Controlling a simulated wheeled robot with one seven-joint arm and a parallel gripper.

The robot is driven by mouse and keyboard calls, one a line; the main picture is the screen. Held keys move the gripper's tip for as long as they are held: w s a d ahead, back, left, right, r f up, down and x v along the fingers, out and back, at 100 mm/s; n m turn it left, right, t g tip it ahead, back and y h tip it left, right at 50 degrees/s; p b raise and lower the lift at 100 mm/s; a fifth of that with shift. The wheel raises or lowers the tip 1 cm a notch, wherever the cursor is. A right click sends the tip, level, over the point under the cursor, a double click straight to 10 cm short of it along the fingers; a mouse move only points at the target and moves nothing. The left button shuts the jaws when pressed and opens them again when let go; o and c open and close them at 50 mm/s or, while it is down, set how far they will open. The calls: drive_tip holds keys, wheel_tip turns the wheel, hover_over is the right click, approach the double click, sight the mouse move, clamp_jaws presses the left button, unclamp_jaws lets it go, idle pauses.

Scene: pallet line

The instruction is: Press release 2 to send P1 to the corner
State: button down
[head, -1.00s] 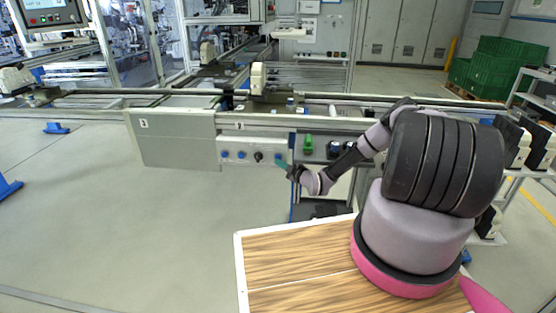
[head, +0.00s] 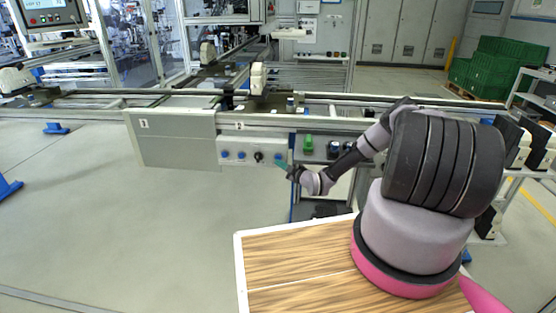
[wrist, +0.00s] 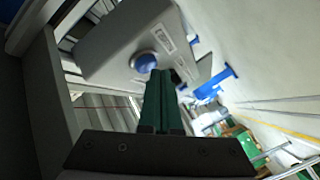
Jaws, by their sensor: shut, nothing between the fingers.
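A pale control box (head: 250,152) hangs on the front of the conveyor line, with blue buttons and one black knob in a row. The right-hand blue button (head: 278,156) is just beside my gripper (head: 282,164). In the wrist view a blue button (wrist: 143,62) shows on the grey box face. The green fingers of my gripper (wrist: 163,74) are shut and empty, with tips close to the button's lower right. I cannot tell whether they touch it. The button labels are too small to read. I cannot pick out P1 on the line.
The conveyor rail (head: 390,101) runs across behind the box. A grey panel (head: 175,140) hangs left of it. Green crates (head: 500,62) stand at the back right. The floor in front is clear.

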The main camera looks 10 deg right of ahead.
drive_tip(key=shift+w+r, duration=0.35)
drive_tip(key=shift+r, duration=0.35)
drive_tip(key=shift+s+a+f, duration=0.1)
drive_tip(key=shift+s+a, duration=0.15)
drive_tip(key=shift+s, duration=0.6)
drive_tip(key=shift+s+a+f, duration=0.1)
drive_tip(key=shift+s+a, duration=0.15)
drive_tip(key=shift+s, duration=0.65)
drive_tip(key=shift+s+a+f, duration=0.1)
drive_tip(key=shift+s+a, duration=0.15)
drive_tip(key=shift+s, duration=0.6)
drive_tip(key=shift+a, duration=0.1)
